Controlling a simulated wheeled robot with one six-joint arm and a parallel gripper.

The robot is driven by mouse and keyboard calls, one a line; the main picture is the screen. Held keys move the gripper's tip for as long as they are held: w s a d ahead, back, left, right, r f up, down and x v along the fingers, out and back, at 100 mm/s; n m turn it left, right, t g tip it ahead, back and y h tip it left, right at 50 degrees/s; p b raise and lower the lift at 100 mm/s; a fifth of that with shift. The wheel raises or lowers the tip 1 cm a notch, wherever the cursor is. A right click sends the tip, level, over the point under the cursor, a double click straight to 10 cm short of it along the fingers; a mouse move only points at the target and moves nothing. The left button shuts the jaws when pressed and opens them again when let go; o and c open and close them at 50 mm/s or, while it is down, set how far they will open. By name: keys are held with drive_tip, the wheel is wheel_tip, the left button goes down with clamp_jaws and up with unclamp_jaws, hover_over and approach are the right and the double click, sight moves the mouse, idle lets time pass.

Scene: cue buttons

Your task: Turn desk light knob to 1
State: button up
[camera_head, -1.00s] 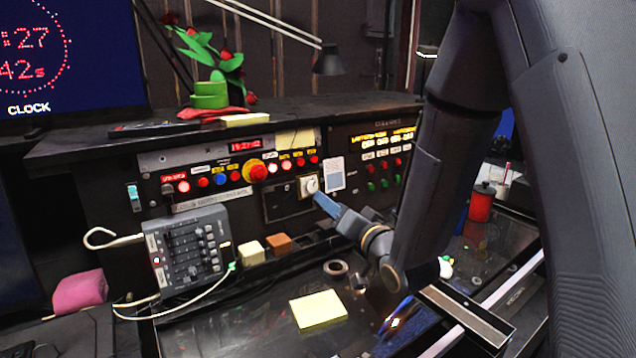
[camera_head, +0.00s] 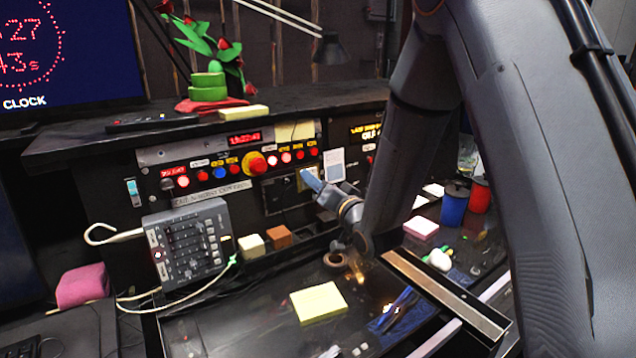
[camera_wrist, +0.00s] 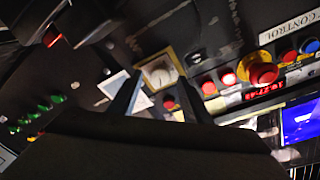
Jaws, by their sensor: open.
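The pale round knob (camera_wrist: 160,73) sits on a cream square plate on the dark panel, seen in the wrist view. Its markings are too small to read. My gripper (camera_wrist: 159,79) is open, with one dark finger to each side of the knob in that view. I cannot tell whether the fingers touch it. In the head view my gripper (camera_head: 308,176) reaches the panel from the right.
A red mushroom button on a yellow collar (camera_head: 257,164) and lit red buttons stand close left of the knob. A white card (camera_head: 334,165) is just right. A grey slider box (camera_head: 186,245) and small blocks lie lower left.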

drive_tip(key=shift+c, duration=0.2)
drive_tip(key=c, duration=1)
drive_tip(key=shift+n+b, duration=0.3)
drive_tip(key=n+g+y+b, duration=0.1)
drive_tip(key=n+b, duration=0.3)
drive_tip(key=n, duration=0.4)
drive_tip(key=n+g+y+b, duration=0.1)
drive_tip(key=n+b, duration=0.4)
drive_tip(key=n, duration=0.2)
drive_tip(key=n+g+y+b, duration=0.1)
drive_tip(key=n+b, duration=0.4)
drive_tip(key=n, duration=0.3)
drive_tip(key=shift+w+d+n+g+y, duration=0.1)
drive_tip(key=shift+d+n+g+y, duration=0.05)
drive_tip(key=shift+n+g+y, duration=0.2)
